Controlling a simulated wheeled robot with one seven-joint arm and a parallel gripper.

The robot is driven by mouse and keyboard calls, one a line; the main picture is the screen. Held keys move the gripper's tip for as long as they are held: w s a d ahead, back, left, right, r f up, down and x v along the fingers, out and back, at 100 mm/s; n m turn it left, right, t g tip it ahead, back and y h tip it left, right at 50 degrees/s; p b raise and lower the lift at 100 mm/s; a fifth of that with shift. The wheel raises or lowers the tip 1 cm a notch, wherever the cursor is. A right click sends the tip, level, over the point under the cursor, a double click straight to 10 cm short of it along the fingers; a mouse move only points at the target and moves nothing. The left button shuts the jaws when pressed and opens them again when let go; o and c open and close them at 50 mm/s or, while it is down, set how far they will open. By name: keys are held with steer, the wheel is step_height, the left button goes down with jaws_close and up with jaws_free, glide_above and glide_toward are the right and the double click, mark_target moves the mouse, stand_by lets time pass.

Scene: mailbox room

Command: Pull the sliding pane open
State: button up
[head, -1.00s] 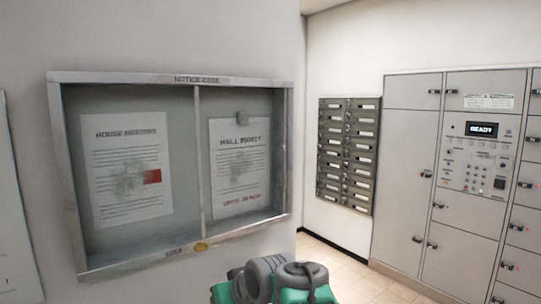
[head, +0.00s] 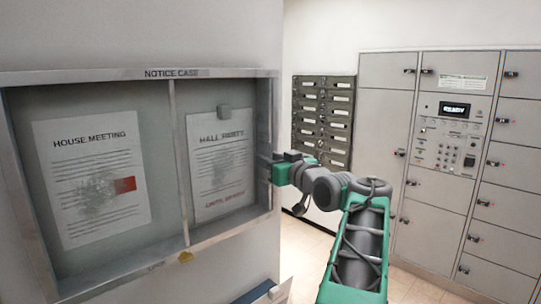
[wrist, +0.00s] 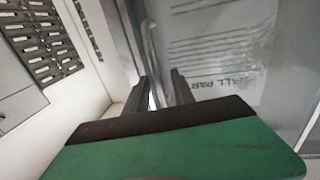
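The notice case (head: 150,74) hangs on the wall at the left of the head view. Its glazed front is split by a thin upright divider (head: 178,150), with a poster behind each half. My gripper (head: 268,160) is at the case's right edge, near the right half. In the wrist view my gripper (wrist: 157,78) has its two dark fingers apart. A thin metallic upright bar (wrist: 150,45) shows between them, beside the glass. I cannot tell whether either finger touches it. Both halves look covered by glass, and I see no clear gap.
Grey mailboxes (head: 323,120) hang on the wall behind my arm, and a locker bank (head: 385,115) with a control panel stands at the right. A blue-edged ledge or box (head: 265,291) is below the case. Tiled floor lies between.

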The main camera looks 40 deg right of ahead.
steer(key=shift+c, duration=0.2)
jaws_close()
stand_by(1.2)
